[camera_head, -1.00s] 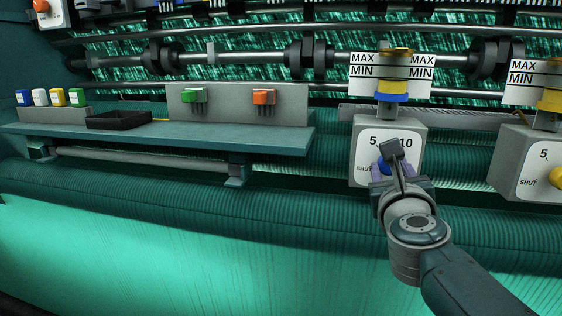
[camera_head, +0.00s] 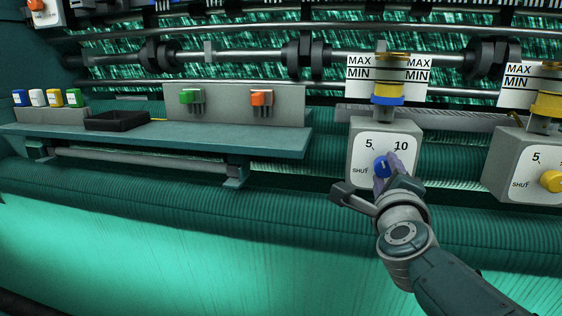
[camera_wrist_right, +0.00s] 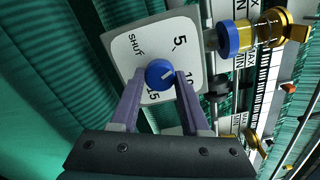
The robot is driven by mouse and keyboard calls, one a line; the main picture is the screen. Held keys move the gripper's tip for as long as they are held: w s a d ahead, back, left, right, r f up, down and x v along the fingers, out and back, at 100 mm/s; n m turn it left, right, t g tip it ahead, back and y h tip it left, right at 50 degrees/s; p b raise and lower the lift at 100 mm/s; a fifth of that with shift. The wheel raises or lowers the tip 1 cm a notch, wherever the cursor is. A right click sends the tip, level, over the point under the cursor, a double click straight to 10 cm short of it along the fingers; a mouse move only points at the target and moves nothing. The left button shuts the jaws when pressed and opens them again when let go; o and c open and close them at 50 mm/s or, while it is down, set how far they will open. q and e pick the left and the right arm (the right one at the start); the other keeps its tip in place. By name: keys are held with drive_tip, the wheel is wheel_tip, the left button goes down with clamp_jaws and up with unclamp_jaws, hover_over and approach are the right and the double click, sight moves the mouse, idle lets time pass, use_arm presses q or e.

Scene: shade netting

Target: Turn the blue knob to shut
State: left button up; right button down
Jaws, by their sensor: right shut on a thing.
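The blue knob (camera_head: 381,167) sits on the white face of a grey box (camera_head: 412,130) marked SHUT, 5, 10 and, in the right wrist view, 15. My right gripper (camera_head: 384,172) is shut on the knob, its purple fingers on either side. The right wrist view shows the blue knob (camera_wrist_right: 159,74) between the fingertips of the right gripper (camera_wrist_right: 158,80). A white line on the knob appears to point between 5 and 10, away from SHUT. My left gripper is not in view.
A yellow knob (camera_head: 552,181) is on a similar box to the right. A blue-banded gauge (camera_head: 389,92) with MAX and MIN plates stands above the blue knob's box. A shelf (camera_head: 200,138) at left holds a black tray (camera_head: 118,121) and several coloured containers.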

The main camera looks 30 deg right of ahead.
drive_tip(key=n+p, duration=0.1)
drive_tip(key=n, duration=0.3)
drive_tip(key=shift+n, duration=0.3)
drive_tip(key=n+p, duration=0.1)
drive_tip(key=n, duration=0.4)
drive_tip(key=n+p, duration=0.1)
drive_tip(key=n, duration=0.4)
drive_tip(key=shift+n+p, duration=0.3)
drive_tip(key=shift+n, duration=1.9)
drive_tip(key=shift+c, duration=1.9)
unclamp_jaws()
